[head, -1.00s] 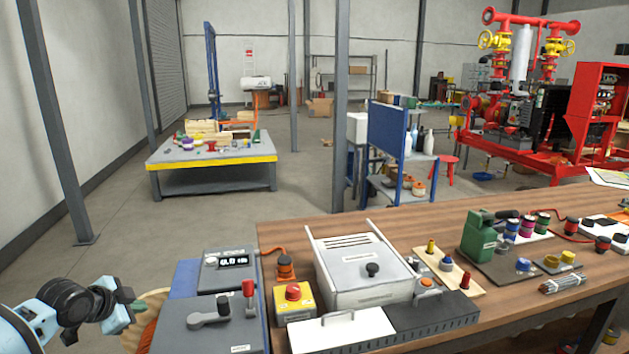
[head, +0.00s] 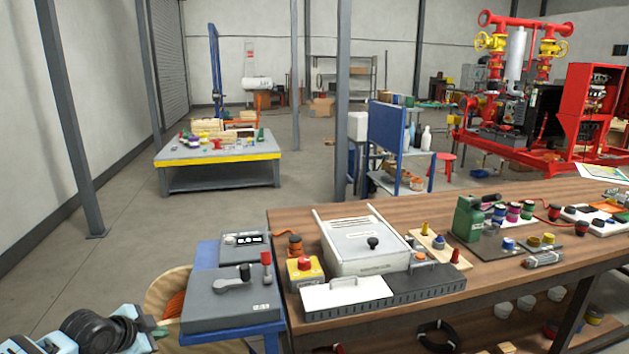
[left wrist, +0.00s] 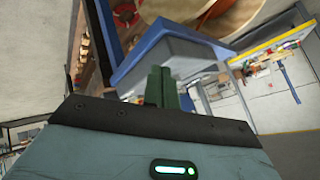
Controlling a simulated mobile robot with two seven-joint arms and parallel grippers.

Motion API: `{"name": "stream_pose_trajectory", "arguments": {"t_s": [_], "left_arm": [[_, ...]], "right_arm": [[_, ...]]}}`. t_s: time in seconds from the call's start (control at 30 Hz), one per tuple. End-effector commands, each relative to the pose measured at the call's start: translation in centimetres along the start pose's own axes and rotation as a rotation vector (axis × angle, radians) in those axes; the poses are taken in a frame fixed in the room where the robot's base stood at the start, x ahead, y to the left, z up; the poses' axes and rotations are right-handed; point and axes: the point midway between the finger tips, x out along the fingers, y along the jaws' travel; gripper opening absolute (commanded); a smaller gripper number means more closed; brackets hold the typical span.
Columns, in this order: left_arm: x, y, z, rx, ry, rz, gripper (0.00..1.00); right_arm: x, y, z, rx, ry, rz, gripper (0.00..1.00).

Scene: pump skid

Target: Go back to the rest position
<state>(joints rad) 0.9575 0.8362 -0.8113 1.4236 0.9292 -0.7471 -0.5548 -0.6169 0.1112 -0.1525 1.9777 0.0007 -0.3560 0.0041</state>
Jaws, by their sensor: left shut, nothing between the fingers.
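My left gripper (head: 150,329) shows at the lower left of the head view, low and to the left of the workbench. It is clear of the blue stand with the grey lever box (head: 225,310). In the left wrist view its green fingers (left wrist: 162,88) are together with nothing between them. My right gripper is in neither view.
The wooden workbench (head: 480,282) carries a white lidded box (head: 362,250), a yellow box with a red button (head: 304,272) and several small parts. A wooden reel (head: 165,293) stands beside my left gripper. A grey column (head: 66,120) stands at the left, with open floor around it.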

Motion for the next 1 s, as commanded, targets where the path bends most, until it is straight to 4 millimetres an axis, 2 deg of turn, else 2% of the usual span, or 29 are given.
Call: {"name": "stream_pose_trajectory", "arguments": {"t_s": [0.03, 0.17, 0.23, 0.4, 0.47, 0.7, 0.87, 1.0], "left_arm": [[0.8, 2.2, 0.0, -0.007, 0.011, 0.019, 0.00], [2.2, 7.3, 0.1, -0.036, 0.042, 0.055, 0.00], [2.9, 10.8, 0.2, -0.062, 0.061, 0.078, 0.00], [3.5, 19.3, 0.7, -0.150, 0.110, 0.121, 0.00], [3.4, 22.1, 0.9, -0.188, 0.123, 0.132, 0.00], [1.3, 31.7, 2.7, -0.364, 0.152, 0.146, 0.00], [-1.3, 36.9, 4.6, -0.490, 0.143, 0.129, 0.00], [-4.2, 40.6, 6.8, -0.598, 0.115, 0.095, 0.00]], "right_arm": [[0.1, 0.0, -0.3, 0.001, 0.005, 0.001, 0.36], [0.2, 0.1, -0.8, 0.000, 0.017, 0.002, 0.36], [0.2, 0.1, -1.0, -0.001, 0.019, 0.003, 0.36], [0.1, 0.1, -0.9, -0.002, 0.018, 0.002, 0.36], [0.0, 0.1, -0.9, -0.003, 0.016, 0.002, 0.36], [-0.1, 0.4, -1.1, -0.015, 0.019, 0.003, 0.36], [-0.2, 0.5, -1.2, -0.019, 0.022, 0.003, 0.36], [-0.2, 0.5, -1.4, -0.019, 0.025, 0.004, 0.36]]}}
